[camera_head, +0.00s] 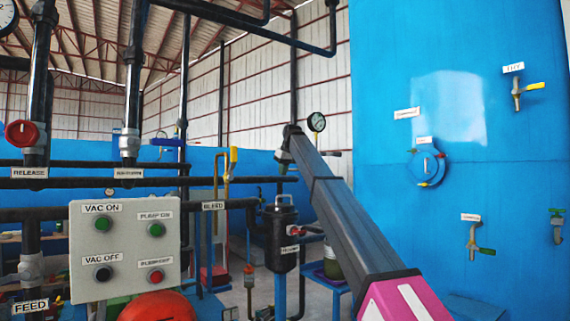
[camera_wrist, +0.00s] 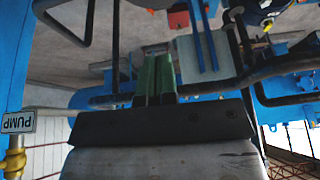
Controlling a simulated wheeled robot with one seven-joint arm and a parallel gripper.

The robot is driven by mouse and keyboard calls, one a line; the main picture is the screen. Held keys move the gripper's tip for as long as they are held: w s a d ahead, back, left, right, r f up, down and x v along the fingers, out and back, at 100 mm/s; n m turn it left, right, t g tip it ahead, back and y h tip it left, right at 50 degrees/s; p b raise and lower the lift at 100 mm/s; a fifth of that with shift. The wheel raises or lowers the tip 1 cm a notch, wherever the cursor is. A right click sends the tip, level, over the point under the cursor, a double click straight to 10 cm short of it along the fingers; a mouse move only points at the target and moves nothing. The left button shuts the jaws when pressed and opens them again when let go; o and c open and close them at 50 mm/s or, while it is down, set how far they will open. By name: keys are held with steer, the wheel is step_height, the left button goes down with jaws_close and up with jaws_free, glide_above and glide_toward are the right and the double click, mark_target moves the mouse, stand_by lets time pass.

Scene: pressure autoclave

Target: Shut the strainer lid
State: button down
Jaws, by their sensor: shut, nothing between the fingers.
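The strainer (camera_head: 281,243) is a black upright vessel with a small white label, low in the middle of the head view. A dark lid (camera_head: 283,212) with a loop handle shows at its top; I cannot tell whether it is fully seated. My gripper (camera_head: 284,166) is at the far end of my arm, above the strainer in the picture and apart from its lid. In the wrist view my gripper (camera_wrist: 154,60) shows two green fingers together, with nothing between them. I cannot make out the strainer lid in the wrist view.
A grey control box (camera_head: 125,250) with buttons stands at left among black pipes. A yellow-handled bleed valve (camera_head: 233,158) is left of my gripper. A pressure gauge (camera_head: 317,122) is close to its right. The large blue tank (camera_head: 460,120) fills the right side.

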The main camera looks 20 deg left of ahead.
steer(key=shift+s+d+f, duration=0.1)
steer(key=shift+f, duration=3.1)
steer(key=shift+s+d+f+t+y, duration=0.4)
steer(key=shift+s+d+f, duration=0.4)
steer(key=shift+f, duration=0.2)
steer(key=shift+d+f, duration=0.15)
steer(key=shift+f, duration=0.1)
